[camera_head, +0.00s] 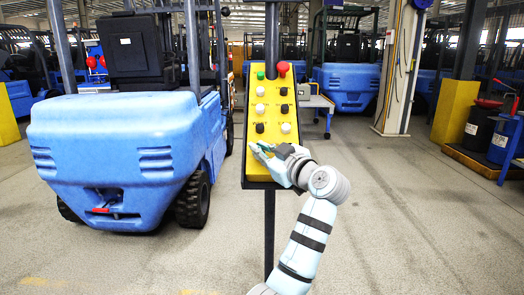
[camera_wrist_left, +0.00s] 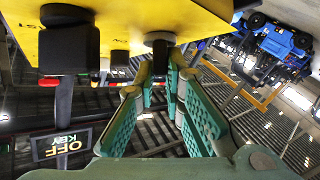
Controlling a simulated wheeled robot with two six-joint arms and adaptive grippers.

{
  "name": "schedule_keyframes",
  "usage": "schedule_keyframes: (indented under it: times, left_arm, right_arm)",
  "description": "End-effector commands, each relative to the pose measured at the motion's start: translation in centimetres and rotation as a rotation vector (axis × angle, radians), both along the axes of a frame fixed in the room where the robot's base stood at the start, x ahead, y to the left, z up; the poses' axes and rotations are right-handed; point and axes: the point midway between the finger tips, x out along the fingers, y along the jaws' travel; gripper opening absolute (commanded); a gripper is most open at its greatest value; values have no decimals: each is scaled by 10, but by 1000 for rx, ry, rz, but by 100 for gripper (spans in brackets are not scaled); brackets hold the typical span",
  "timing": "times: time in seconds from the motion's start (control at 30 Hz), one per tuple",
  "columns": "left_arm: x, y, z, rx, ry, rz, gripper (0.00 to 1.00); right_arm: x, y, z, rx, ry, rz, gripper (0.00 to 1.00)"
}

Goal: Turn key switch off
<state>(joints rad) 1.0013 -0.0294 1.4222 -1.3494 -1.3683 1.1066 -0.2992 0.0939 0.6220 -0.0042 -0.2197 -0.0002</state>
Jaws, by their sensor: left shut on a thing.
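The yellow control panel (camera_head: 262,170) stands upright on a dark post in the middle of the head view. It carries a green button, a red mushroom button and rows of black and white knobs. My left gripper (camera_head: 262,150) is at its lower left part. In the left wrist view, my left gripper's green fingers (camera_wrist_left: 162,75) are shut on a dark stem-like control (camera_wrist_left: 160,40) that projects from the yellow face. Beside it, a black block (camera_wrist_left: 68,45) sits near a plate reading "OFF" and "KEY" (camera_wrist_left: 64,145). The head view is too small to show the key switch clearly.
A blue forklift (camera_head: 115,150) stands close to the panel's left. More forklifts (camera_head: 345,85) are parked behind. A yellow block (camera_head: 455,110) and dark drums (camera_head: 480,125) stand at the right. The floor between them and the panel is clear.

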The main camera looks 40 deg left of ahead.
Motion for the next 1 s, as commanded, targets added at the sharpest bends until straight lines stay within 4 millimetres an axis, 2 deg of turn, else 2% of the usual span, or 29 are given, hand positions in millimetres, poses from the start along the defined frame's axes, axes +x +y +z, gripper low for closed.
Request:
schedule_keyframes:
  times: [0.03,0.07,0.17,0.5,0.57,0.8,0.9,1.0]
  left_arm:
    - [0,0,-1,-2,0,-1,0]
    - [0,0,-1,-2,0,-1,15]
    - [0,0,-1,-2,1,-1,30]
    - [-1,-4,0,-1,0,-3,30]
    - [-3,-12,-1,-3,0,-4,30]
    - [-19,-59,-1,-4,1,-4,30]
    - [-23,-69,-1,-3,1,-3,30]
    - [-24,-71,0,-2,1,-1,30]
  right_arm:
    - [0,0,0,0,-1,0,0]
    - [0,0,0,0,-1,0,0]
    - [0,1,0,1,-1,-1,0]
    - [2,9,-1,13,-4,-4,0]
    - [2,9,-1,12,-3,-4,0]
    - [1,7,-1,9,-2,-3,0]
    - [1,7,-1,9,-1,-3,0]
    - [1,7,-1,9,-1,-3,0]
